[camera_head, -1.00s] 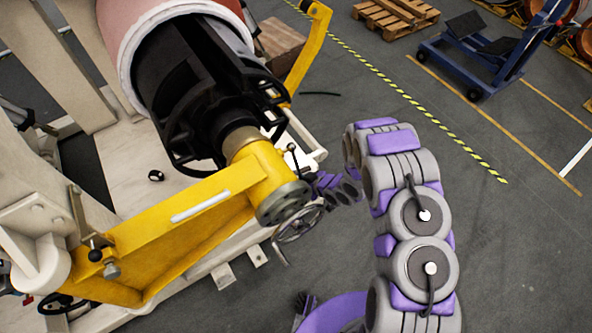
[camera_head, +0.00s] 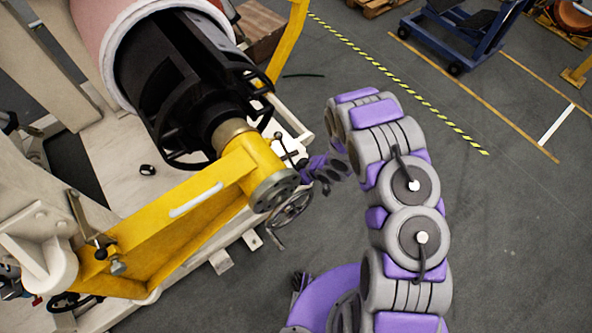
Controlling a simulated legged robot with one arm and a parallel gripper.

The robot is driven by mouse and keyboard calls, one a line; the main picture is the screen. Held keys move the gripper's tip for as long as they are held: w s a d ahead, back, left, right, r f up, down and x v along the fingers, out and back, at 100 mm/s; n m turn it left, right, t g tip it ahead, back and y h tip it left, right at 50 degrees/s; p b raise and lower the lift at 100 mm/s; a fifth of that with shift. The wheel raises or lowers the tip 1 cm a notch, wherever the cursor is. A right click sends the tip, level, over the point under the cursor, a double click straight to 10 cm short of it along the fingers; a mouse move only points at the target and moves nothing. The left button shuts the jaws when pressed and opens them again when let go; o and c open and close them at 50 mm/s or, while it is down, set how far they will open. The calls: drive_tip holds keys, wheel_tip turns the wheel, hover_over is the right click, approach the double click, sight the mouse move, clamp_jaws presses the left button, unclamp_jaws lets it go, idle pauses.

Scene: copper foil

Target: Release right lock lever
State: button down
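A small lever with a dark knob (camera_head: 278,136) stands up beside the yellow hub, at the right end of the yellow arm (camera_head: 160,225). I take it as the right lock lever. A second lever with a black knob (camera_head: 101,254) is at the arm's left end. My purple and grey arm reaches around from the right, and my gripper (camera_head: 308,165) is just right of the hub lever, partly behind my arm. It is small and dark here; I cannot tell whether its fingers are open or touch the lever.
A handwheel (camera_head: 289,209) hangs below the round flange (camera_head: 273,190). A black spindle (camera_head: 190,85) and a copper-coloured roll (camera_head: 95,25) are behind the yellow arm. Open grey floor lies right, with a blue trolley (camera_head: 480,40) farther back.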

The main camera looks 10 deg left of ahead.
drive_tip(key=shift+r, duration=0.1)
drive_tip(key=c, duration=0.8)
unclamp_jaws()
drive_tip(key=p+v, duration=0.1)
drive_tip(key=v, duration=1.6)
drive_tip(key=shift+d, duration=0.15)
